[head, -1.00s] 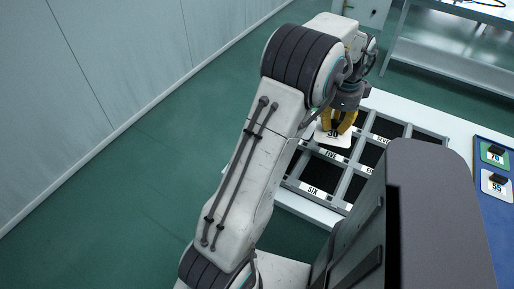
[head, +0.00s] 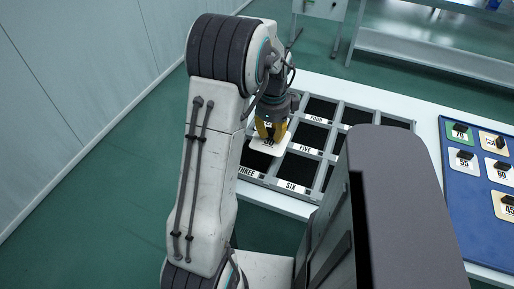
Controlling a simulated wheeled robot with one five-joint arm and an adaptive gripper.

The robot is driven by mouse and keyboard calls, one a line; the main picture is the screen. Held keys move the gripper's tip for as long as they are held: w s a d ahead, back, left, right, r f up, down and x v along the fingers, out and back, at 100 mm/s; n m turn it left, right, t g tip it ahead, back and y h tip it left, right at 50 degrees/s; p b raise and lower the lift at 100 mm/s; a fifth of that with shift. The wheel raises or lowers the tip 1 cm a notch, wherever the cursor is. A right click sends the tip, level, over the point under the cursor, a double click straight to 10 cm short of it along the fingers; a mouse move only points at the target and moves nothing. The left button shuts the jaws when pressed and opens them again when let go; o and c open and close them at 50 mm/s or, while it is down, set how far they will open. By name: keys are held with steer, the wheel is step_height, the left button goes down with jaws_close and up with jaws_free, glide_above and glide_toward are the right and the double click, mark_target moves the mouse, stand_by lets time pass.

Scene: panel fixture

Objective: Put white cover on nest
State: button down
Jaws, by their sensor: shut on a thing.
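My gripper (head: 270,130) has yellow fingers and is shut on a white cover (head: 268,149), a square plate with a dark number that looks like 30. The cover is over the left part of the grey nest panel (head: 328,158), left of the label FIVE and above the label THREE. It hides most of the compartment beneath it. I cannot tell whether it touches the frame or hangs just above it. The other visible compartments are dark and look empty. Labels THREE, FIVE, SIX and FOUR show; my dark body part hides the panel's lower right.
A blue board (head: 480,225) at the right holds several covers with black handles, among them a green 70 (head: 459,133) and a white 55 (head: 464,160). The panel lies on a white table (head: 425,125). A grey wall stands at the left, with a bench at the back.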

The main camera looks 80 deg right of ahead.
mark_target(257, 138)
steer(key=w, duration=0.1)
steer(key=w+f, duration=0.1)
steer(key=w+f+p, duration=0.1)
steer(key=shift+w+a, duration=0.25)
steer(key=shift+a, duration=0.15)
steer(key=shift+w+a+f, duration=0.1)
steer(key=shift+w+f, duration=0.25)
steer(key=shift+f+p, duration=1.3)
steer(key=shift+f, duration=0.65)
steer(key=c, duration=1.2)
jaws_free()
steer(key=shift+o, duration=0.2)
steer(key=r+b, duration=0.3)
steer(key=r, duration=0.7)
steer(key=shift+a+r+b, duration=0.1)
steer(key=shift+a+b, duration=0.1)
steer(key=shift+b, duration=0.1)
steer(key=shift+w+a+r, duration=0.15)
steer(key=shift+r, duration=0.8)
